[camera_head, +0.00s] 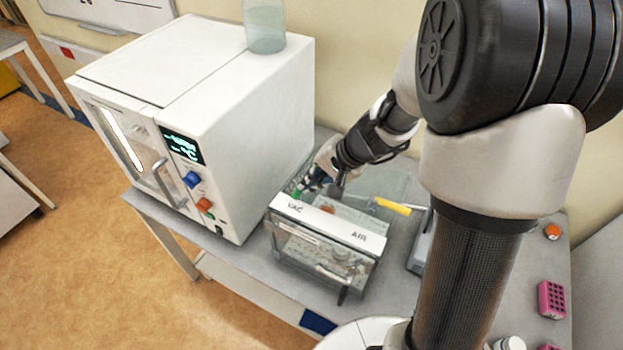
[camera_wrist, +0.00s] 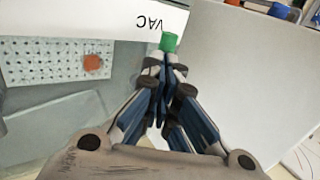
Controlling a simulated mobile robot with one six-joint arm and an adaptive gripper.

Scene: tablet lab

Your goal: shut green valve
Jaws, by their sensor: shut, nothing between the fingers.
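The green valve (camera_wrist: 169,41) is a small green knob by the VAC label on the white top strip of a clear box (camera_head: 322,232). In the head view the green valve (camera_head: 296,194) shows at the strip's left end, close to my gripper (camera_head: 303,188). In the wrist view my gripper (camera_wrist: 168,68) is shut and empty, with its fingertips right at the near side of the green knob. I cannot tell whether the tips touch it. The lower part of the valve is hidden behind the fingertips.
A white oven (camera_head: 240,120) with a glass bottle (camera_head: 264,28) on top stands close on the left. An orange knob (camera_wrist: 92,63) sits by the perforated plate. A yellow-handled tool (camera_head: 392,206) lies behind the box. A pink rack (camera_head: 552,299) stands at the right.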

